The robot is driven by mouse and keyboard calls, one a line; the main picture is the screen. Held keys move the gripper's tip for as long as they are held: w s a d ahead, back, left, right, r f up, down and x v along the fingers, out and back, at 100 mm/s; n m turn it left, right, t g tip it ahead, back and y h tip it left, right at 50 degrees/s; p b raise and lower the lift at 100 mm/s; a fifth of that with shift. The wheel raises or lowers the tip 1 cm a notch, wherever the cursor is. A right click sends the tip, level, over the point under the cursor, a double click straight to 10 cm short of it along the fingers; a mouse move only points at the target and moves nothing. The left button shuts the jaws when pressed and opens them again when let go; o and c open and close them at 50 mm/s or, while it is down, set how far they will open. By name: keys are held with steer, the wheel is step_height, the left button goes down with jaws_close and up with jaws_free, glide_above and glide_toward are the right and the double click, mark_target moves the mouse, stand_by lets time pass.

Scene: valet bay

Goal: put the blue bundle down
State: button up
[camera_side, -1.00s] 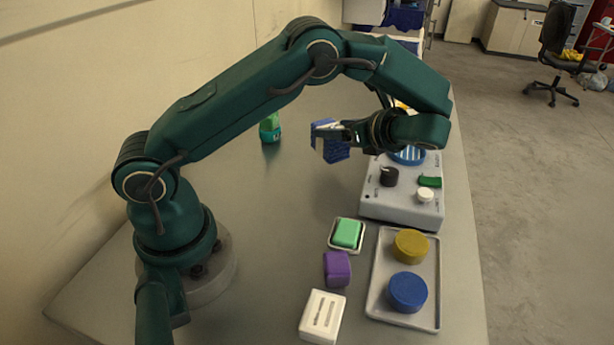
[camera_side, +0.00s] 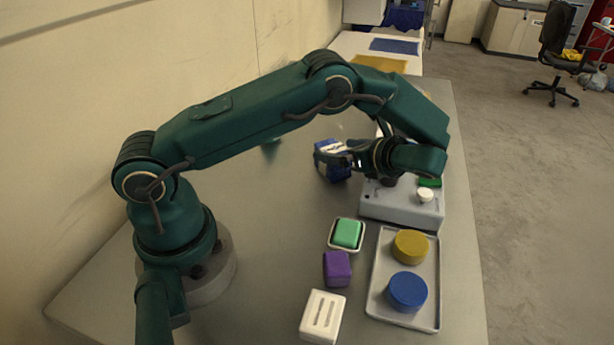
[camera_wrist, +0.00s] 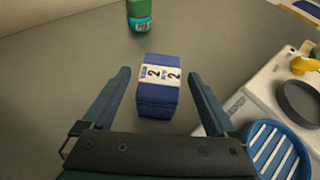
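The blue bundle (camera_side: 338,174) sits on the grey table, left of the grey-white device, as far as I can tell flat and upright. In the wrist view the bundle (camera_wrist: 158,104) shows a white band with "2" printed on it. My gripper (camera_side: 346,157) is low at the bundle. Its fingers are spread on either side of the bundle, with a visible gap on both sides in the wrist view (camera_wrist: 160,76). The bundle's right side is partly hidden by my gripper in the side view.
The device (camera_side: 388,207) stands close to the right, with a blue slotted disc (camera_wrist: 274,150) on it. A green bottle (camera_wrist: 140,15) stands beyond the bundle. Nearer are a green block (camera_side: 347,233), a purple block (camera_side: 337,268), a white box (camera_side: 322,316) and a tray (camera_side: 376,297) with yellow and blue discs.

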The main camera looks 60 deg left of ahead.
steer(key=shift+r, duration=0.1)
steer(key=shift+d+r, duration=0.15)
steer(key=shift+d, duration=0.1)
steer(key=s+d+r+n+t+h, duration=0.1)
steer(key=s+d+r+n+h, duration=0.1)
steer(key=d+r+n+h, duration=0.35)
steer(key=s+d+r+n+t+h, duration=0.3)
steer(key=s+n, duration=0.2)
steer(key=s, duration=0.2)
steer(key=s+d+r+n+t+h, duration=0.2)
steer(key=s+d+n+t+h, duration=0.1)
steer(key=s+n, duration=0.3)
steer(key=shift+s+d+r+h, duration=0.45)
steer(key=shift+s+h, duration=0.2)
steer(key=shift+s, duration=0.45)
steer(key=shift+n, duration=0.25)
